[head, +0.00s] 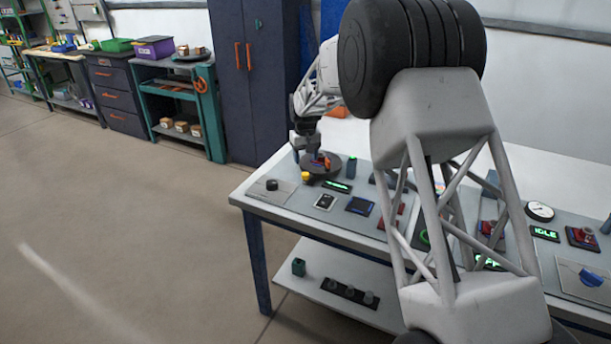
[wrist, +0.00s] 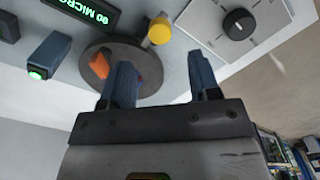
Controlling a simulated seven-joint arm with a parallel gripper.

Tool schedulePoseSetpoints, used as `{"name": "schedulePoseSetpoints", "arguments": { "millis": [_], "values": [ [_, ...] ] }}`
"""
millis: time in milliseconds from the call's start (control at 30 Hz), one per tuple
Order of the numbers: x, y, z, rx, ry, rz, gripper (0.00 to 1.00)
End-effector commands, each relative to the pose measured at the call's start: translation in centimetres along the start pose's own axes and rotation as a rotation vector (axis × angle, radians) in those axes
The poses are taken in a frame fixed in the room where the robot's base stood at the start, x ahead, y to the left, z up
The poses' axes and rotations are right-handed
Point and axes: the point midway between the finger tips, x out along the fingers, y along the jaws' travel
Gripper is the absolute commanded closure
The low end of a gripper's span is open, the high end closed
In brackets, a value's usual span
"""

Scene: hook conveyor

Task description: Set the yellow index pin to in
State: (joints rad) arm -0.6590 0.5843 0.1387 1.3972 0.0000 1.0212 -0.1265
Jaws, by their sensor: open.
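The yellow index pin (head: 306,177) is a small round yellow knob at the front edge of a dark round disc (head: 322,171) on the table. In the wrist view the pin (wrist: 160,31) stands at the disc's rim, above the gap between the fingers. My gripper (head: 305,154) is over the disc's left side in the head view. In the wrist view its blue-grey fingers (wrist: 163,78) are spread apart with nothing between them. The pin is apart from both fingers. How deep it sits is unclear.
An orange piece (wrist: 98,66) sits on the disc beside the left finger. A green-lit display (wrist: 90,12) and a post with a green light (wrist: 46,56) are near the disc. A plate with a black knob (wrist: 238,25) lies right of the pin in the wrist view.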

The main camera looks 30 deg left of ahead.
Motion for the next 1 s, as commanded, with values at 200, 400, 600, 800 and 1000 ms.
{"name": "schedulePoseSetpoints", "arguments": {
  "millis": [200, 400, 600, 800, 1000],
  "values": [
    [0.4, 0.0, 0.0, 0.0, -0.001, 0.0, 0.44],
    [2.0, 0.0, 0.0, 0.0, -0.001, 0.0, 0.44],
    [4.3, 0.0, 0.0, 0.0, -0.001, 0.0, 0.44],
    [6.5, 0.0, 0.0, 0.0, -0.001, 0.0, 0.44],
    [7.6, 0.0, 0.0, 0.0, 0.0, 0.0, 0.44]
  ]
}}
